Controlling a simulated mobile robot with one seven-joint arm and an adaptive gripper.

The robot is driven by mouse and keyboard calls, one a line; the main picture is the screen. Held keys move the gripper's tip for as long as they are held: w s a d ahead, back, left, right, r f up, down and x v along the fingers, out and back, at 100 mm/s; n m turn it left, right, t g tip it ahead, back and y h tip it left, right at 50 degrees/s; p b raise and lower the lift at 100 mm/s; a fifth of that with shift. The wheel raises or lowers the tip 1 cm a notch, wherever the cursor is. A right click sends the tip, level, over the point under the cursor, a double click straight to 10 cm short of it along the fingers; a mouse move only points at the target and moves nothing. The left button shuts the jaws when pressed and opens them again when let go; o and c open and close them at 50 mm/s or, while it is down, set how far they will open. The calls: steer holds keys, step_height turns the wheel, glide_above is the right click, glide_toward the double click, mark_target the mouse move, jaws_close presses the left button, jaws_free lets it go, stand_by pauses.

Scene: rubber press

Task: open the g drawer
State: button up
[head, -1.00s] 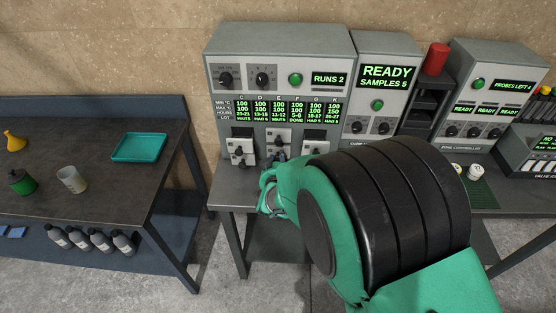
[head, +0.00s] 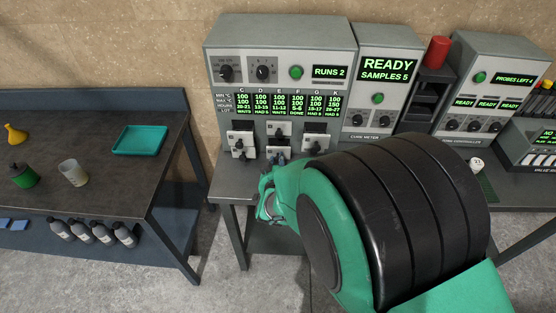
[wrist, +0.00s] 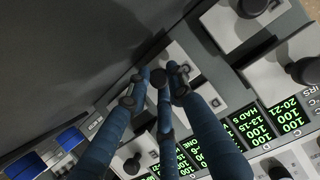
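The grey machine (head: 284,75) has a green screen with columns C, D, E, F, G and K, and small light drawer fronts with black knobs below it. I see a left (head: 240,140), middle (head: 279,129) and right (head: 317,128) column. My gripper (wrist: 157,86) has dark blue fingers reaching to the middle of the drawer fronts. Its fingertips lie close around a small dark knob-like shape; whether they grip it is unclear. I cannot read a G label on any drawer front.
A cure meter (head: 381,70) stands right of the machine, then a black rack with a red cylinder (head: 438,52). A dark table (head: 95,180) with a teal tray (head: 140,140) stands at left. Bare floor lies between the two tables.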

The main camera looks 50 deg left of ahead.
steer(key=shift+o, duration=0.7)
steer(key=shift+r, duration=0.15)
steer(key=shift+s+d, duration=0.1)
steer(key=v, duration=1.1)
steer(key=shift+s+d, duration=0.2)
steer(key=shift+s, duration=0.05)
steer(key=shift+r, duration=0.1)
